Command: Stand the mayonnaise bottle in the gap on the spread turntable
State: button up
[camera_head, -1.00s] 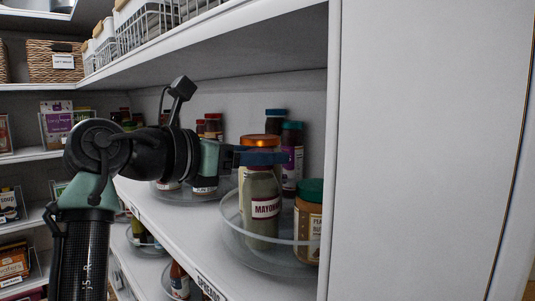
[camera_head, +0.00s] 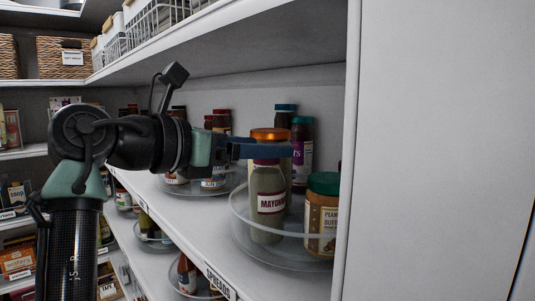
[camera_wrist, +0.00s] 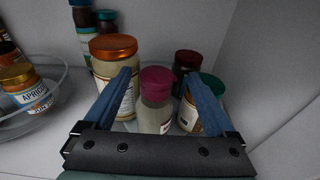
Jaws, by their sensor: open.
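The mayonnaise bottle (camera_head: 267,208), pale green with a maroon cap, stands upright on the clear spread turntable (camera_head: 240,229). In the wrist view, the bottle (camera_wrist: 154,115) stands between an orange-lidded jar (camera_wrist: 112,70) and a green-lidded peanut butter jar (camera_wrist: 187,115). My gripper (camera_head: 278,150) is at the height of the bottle's top. In the wrist view, my gripper (camera_wrist: 158,76) is open, with one blue finger on each side of the bottle and a gap to both. The bottle's base is hidden in the wrist view.
A maroon-lidded dark jar (camera_wrist: 186,63) stands behind the bottle. The peanut butter jar (camera_head: 321,215) is at the turntable's right, near the white side panel (camera_head: 430,150). Another turntable with an apricot jar (camera_wrist: 27,90) is at left. A shelf (camera_head: 240,65) is above.

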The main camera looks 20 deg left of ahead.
jog(key=b+v, duration=0.3)
jog(key=v, duration=0.6)
jog(key=shift+s+a+b, duration=0.2)
jog(key=shift+s+b, duration=0.15)
